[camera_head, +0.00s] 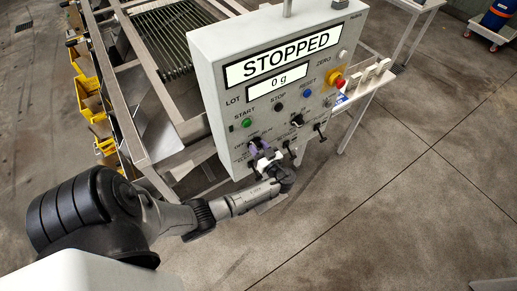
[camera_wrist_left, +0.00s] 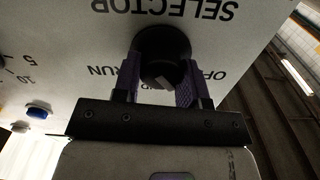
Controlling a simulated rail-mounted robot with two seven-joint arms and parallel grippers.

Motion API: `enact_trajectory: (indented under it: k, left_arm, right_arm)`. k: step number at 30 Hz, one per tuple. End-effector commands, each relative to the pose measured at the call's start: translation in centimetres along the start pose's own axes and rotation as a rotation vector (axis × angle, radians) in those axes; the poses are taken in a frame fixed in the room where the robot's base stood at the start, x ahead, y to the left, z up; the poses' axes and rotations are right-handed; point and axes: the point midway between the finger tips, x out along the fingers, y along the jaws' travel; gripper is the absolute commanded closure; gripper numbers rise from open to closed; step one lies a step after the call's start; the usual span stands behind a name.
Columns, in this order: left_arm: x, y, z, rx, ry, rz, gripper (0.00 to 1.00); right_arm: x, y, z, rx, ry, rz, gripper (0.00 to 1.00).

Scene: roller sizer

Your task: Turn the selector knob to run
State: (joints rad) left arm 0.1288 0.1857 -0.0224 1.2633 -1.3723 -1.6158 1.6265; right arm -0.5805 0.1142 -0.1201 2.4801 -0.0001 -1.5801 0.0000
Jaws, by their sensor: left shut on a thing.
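The control panel (camera_head: 225,105) is a grey box whose displays read STOPPED and 0 g. My left gripper (camera_head: 261,148) is at the panel's lower left in the head view, mostly covering the selector there. In the left wrist view, the black round selector knob (camera_wrist_left: 160,50) sits between the purple-lined fingers of my left gripper (camera_wrist_left: 159,88), which are shut on it. The label SELECTOR and the words RUN and OFF appear upside down around the knob. I cannot tell clearly which word the knob points to. My right gripper is not in view.
A green start button (camera_head: 246,123), a black stop button (camera_head: 278,107), a blue reset button (camera_head: 307,93) and a red emergency stop (camera_head: 336,83) on yellow are on the panel. Other small knobs sit right of my gripper. A roller frame with yellow bins (camera_head: 88,100) stands behind left.

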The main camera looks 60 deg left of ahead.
Motion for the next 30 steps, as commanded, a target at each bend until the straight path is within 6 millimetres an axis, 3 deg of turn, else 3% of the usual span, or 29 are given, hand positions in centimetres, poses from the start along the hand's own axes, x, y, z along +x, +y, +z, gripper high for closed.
enact_trajectory:
  k: [14, 30]
  left_arm:
    - [-0.03, 0.17, 0.03, 0.453, 0.0, 0.0, 0.85]
    - [-0.02, 0.33, -0.01, 0.967, 0.001, -0.001, 0.85]
  right_arm:
    - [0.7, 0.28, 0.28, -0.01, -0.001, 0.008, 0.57]
    - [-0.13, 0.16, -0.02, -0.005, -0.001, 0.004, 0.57]
